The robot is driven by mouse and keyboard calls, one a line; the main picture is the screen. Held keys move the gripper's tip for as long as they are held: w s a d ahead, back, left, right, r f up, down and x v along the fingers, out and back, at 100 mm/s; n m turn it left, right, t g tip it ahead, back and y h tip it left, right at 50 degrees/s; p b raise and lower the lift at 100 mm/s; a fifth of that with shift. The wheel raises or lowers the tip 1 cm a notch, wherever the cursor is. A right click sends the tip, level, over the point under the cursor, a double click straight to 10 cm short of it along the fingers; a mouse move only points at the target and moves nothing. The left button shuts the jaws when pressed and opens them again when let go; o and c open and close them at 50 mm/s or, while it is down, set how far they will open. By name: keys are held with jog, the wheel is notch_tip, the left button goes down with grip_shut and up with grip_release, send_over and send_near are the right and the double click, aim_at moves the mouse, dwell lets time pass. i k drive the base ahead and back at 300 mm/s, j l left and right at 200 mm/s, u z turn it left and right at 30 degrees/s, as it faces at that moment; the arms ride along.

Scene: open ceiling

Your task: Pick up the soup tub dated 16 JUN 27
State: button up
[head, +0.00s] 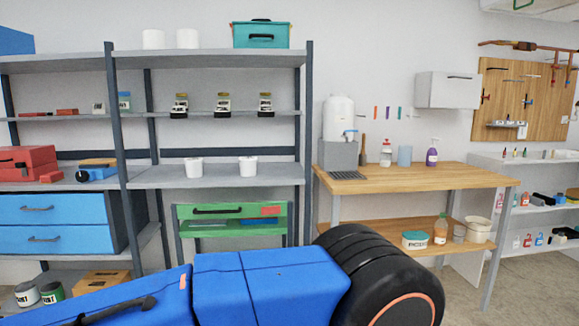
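No date can be read on any container in the head view, so I cannot tell which one is the soup tub dated 16 JUN 27. Two plain white tubs stand apart on the middle shelf of the grey rack, a left white tub (194,168) and a right white tub (248,167). Two white cylinders, a left one (153,39) and a right one (187,38), stand on the top shelf. A labelled white tub with a teal top (415,240) is on the lower shelf of the wooden bench. My gripper is not in view.
The grey rack (215,178) also holds several dark-based jars and a teal case (262,35). The wooden bench (430,177) carries a water dispenser (338,119) and bottles. Blue drawers (55,222) are at left. Floor shows at lower right.

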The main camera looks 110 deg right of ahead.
aim_at(248, 165)
jog(key=z, duration=3.25)
